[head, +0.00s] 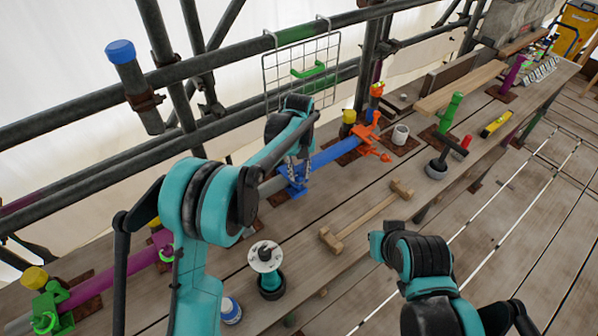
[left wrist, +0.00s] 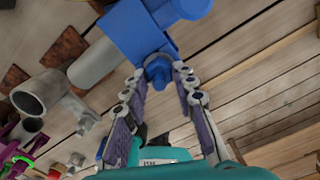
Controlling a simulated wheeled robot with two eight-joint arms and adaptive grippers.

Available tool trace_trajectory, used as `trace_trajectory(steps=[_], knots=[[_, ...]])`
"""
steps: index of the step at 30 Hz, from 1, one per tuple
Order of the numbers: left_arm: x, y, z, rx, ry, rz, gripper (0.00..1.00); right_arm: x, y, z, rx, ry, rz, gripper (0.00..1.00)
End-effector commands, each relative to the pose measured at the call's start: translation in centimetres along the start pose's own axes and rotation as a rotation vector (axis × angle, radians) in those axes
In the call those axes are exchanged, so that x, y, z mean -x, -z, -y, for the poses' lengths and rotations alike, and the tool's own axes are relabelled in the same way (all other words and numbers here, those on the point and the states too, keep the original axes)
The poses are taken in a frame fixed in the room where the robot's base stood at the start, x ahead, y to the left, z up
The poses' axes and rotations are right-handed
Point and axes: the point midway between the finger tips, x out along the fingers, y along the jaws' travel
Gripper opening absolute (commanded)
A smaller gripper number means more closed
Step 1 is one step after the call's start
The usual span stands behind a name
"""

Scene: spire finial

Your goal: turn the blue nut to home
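A blue clamp (head: 292,188) sits on a pipe lying along the plank deck, left of an orange clamp. In the left wrist view it is a large blue block (left wrist: 135,32), with the small rounded blue nut (left wrist: 158,71) sticking out toward me. My left gripper (head: 298,168) reaches down over the clamp and hides part of it in the head view. In the left wrist view the fingertips of this gripper (left wrist: 159,74) are apart, one on each side of the nut; firm contact is not clear. My right arm shows at lower right, but its gripper does not.
An orange clamp (head: 368,138) is close on the right. Scaffold rails and a wire basket (head: 302,72) stand behind. A magenta pipe (head: 115,270) runs left.

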Motion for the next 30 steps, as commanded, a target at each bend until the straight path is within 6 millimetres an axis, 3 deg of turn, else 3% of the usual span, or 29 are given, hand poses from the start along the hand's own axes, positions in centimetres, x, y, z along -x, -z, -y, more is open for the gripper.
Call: trace_trajectory(steps=[1,2,14,30], knots=[[0.0,0.0,0.0,0.000,0.000,-0.001,0.40,0.0,0.0,0.0,0.000,0.000,0.000,0.00],[0.0,0.0,0.0,0.000,0.000,-0.001,0.48,0.0,0.0,0.0,0.000,0.000,0.000,0.00],[0.7,0.0,0.0,0.000,0.000,0.000,0.48,0.0,0.0,0.0,0.000,0.000,0.000,0.00],[10.7,0.0,0.0,0.000,0.000,0.000,0.48,0.0,0.0,0.0,0.000,0.000,0.000,0.00]])
